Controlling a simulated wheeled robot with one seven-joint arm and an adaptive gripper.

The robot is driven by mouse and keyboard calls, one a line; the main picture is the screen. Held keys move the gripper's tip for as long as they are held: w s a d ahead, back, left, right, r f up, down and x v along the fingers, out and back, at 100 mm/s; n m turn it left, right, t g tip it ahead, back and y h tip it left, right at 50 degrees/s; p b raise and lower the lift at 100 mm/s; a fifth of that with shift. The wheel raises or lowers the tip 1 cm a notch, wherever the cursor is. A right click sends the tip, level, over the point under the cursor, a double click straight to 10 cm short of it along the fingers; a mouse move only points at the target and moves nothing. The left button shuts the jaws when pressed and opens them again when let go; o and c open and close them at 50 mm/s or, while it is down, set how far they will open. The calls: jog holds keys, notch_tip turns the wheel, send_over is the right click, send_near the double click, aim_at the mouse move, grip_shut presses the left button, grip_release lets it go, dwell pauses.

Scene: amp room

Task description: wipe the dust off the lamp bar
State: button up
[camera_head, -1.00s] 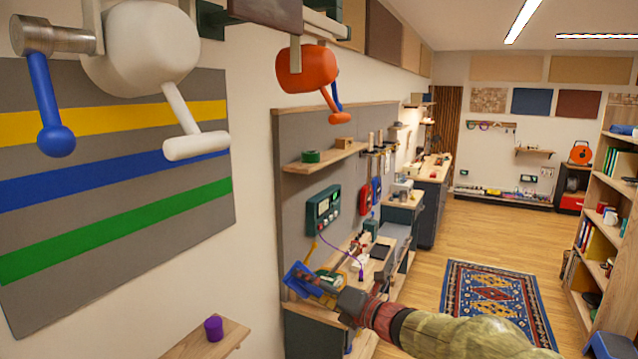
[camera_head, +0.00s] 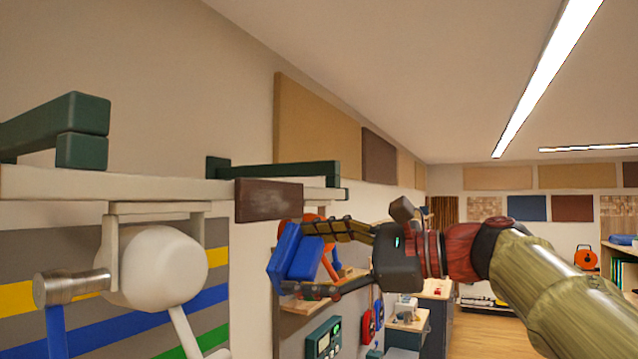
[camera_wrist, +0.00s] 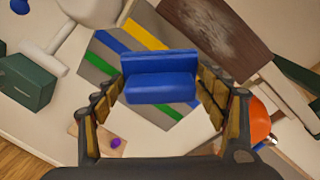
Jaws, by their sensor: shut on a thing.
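A dark brown bar (camera_head: 268,200) hangs at the front of a pale shelf, with a greyish dusty patch on its face. It also shows at the upper right of the wrist view (camera_wrist: 215,40), where the patch is clear; I take it to be the lamp bar. My gripper (camera_head: 297,258) is shut on a blue block (camera_head: 290,255), seen also in the middle of the wrist view (camera_wrist: 160,78). The block is just below and right of the bar in the head view. I see no contact between them.
A white rounded lamp (camera_head: 158,268) hangs left of the bar under the pale shelf (camera_head: 80,184). Dark green brackets (camera_head: 75,125) stand on the shelf. An orange lamp (camera_wrist: 255,122) is close to my right finger in the wrist view.

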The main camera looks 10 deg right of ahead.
jog(key=s+r+t+h+p, duration=0.2)
jog(key=s+r, duration=0.4)
jog(key=r, duration=0.3)
jog(key=shift+m, duration=0.3)
jog(key=shift+r+p+x, duration=0.15)
jog(key=shift+p+x, duration=0.45)
jog(key=shift+x, duration=0.7)
jog(key=shift+r+p+x, duration=0.15)
jog(key=shift+p+x, duration=0.4)
jog(key=shift+x, duration=0.8)
jog(key=shift+w+a, duration=0.45)
jog(key=shift+a, duration=0.4)
jog(key=shift+d, duration=0.1)
jog(key=shift+w+d+b, duration=0.3)
jog(key=shift+w+d, duration=0.8)
jog(key=shift+w, duration=0.25)
jog(key=shift+w+d, duration=0.9)
jog(key=shift+w, duration=0.3)
jog(key=shift+w+d, duration=0.85)
jog(key=shift+w, duration=0.35)
jog(key=shift+w+d, duration=0.9)
jog(key=shift+w, duration=0.25)
